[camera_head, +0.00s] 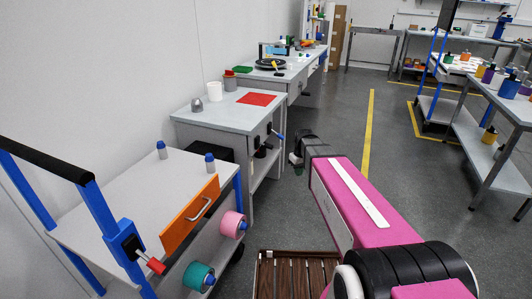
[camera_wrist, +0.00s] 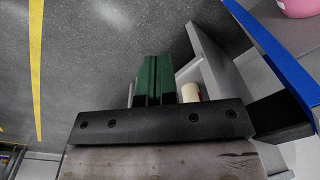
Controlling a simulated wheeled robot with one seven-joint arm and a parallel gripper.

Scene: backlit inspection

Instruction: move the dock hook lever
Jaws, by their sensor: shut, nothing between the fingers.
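A lever with a red grip (camera_head: 150,265) sticks out from a dark plate on the blue post of the cart at the lower left; it looks like the dock hook lever, though no label shows. It slants down to the right. My gripper (camera_head: 296,162) is well up and right of it, in the open floor beside the grey cabinet, apart from the lever. In the wrist view my gripper's green fingers (camera_wrist: 155,80) are together with nothing between them. The red grip is not visible in the wrist view.
The grey cabinet (camera_head: 215,122) has a blue-handled lever (camera_head: 277,136). A slatted brown crate (camera_head: 295,275) stands below my arm. Floor right of my arm is clear.

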